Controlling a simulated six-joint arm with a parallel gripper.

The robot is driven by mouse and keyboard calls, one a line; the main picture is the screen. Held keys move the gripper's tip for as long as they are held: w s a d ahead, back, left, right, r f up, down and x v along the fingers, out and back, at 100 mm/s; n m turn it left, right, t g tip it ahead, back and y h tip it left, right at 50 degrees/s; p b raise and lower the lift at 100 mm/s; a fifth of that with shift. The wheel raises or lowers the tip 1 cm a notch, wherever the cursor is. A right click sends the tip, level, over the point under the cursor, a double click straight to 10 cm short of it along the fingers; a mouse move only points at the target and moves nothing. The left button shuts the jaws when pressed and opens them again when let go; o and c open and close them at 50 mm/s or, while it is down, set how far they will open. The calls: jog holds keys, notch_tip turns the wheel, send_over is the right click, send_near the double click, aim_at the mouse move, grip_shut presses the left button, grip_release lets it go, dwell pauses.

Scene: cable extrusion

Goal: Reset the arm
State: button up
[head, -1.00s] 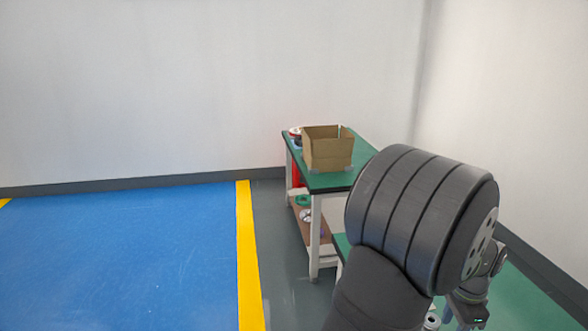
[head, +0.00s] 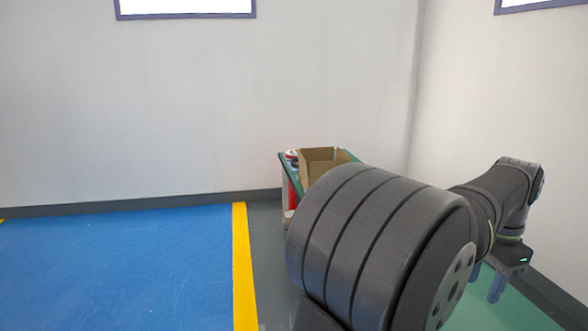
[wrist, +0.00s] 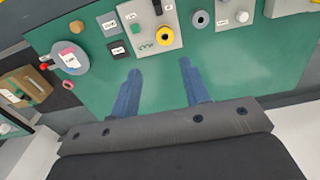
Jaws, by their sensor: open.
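My gripper (wrist: 159,82) is open and empty in the wrist view, with its two blue fingers apart above the green table top (wrist: 235,78). In the head view my gripper (head: 488,283) hangs downward at the right, above the green surface, partly dark and small. My dark arm link fills the lower middle of the head view and hides much of the tables.
In the wrist view a grey plate with a yellow ring (wrist: 165,36), a round grey disc (wrist: 68,57) and small blocks lie beyond the fingers. A cardboard box (head: 322,163) stands on the far table. Blue floor (head: 110,265) at left is clear.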

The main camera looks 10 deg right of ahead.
jog(key=shift+f, duration=0.95)
jog(key=shift+o, duration=1.3)
jog(key=o, duration=1)
jog(key=a+r, duration=0.2)
jog(key=shift+a+r, duration=0.2)
jog(key=shift+a, duration=0.2)
notch_tip(320, 180, down, 10)
jog(key=shift+r, duration=0.1)
jog(key=shift+d, duration=0.1)
notch_tip(320, 180, up, 10)
jog(key=shift+f, duration=0.1)
